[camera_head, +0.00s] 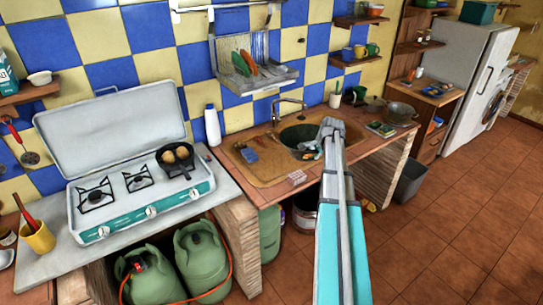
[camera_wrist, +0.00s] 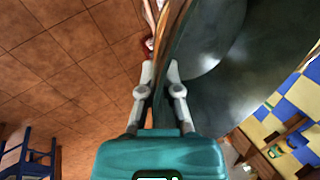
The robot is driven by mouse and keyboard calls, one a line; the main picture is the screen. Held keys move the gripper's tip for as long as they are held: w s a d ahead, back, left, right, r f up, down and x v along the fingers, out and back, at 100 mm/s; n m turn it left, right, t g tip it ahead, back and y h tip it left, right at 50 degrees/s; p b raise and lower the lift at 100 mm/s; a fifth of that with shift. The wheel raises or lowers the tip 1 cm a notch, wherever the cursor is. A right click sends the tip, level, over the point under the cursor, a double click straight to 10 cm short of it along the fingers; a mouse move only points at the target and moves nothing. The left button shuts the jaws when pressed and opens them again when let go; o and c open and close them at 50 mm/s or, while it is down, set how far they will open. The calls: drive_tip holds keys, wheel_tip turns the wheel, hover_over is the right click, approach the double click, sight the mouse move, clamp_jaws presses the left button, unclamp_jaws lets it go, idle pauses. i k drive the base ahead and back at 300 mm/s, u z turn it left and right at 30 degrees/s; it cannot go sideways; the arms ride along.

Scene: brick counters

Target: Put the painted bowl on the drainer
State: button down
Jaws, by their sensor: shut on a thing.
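The painted bowl (camera_wrist: 225,95) fills the upper right of the wrist view, with a dark grey inside and an orange-brown outer edge. My gripper (camera_wrist: 160,70) is shut on its rim, one finger on each side. In the head view my gripper (camera_head: 311,150) is at the sink, partly behind my arm. A dark round shape there, seemingly the bowl (camera_head: 298,134), is over the sink basin; its height above it is hard to tell. The drainer (camera_head: 262,84) is a metal rack on the tiled wall, up and left of the sink. It holds green and orange plates.
The sink counter (camera_head: 262,176) has a tap (camera_head: 288,103) behind the basin. A white bottle (camera_head: 212,126) stands to its left, below the drainer. A stove (camera_head: 140,190) with a raised lid and pan is farther left. A pot (camera_head: 400,114) stands right.

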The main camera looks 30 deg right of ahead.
sight(281, 160)
drive_tip(key=z, duration=0.05)
drive_tip(key=i, duration=0.9)
drive_tip(key=u, duration=0.1)
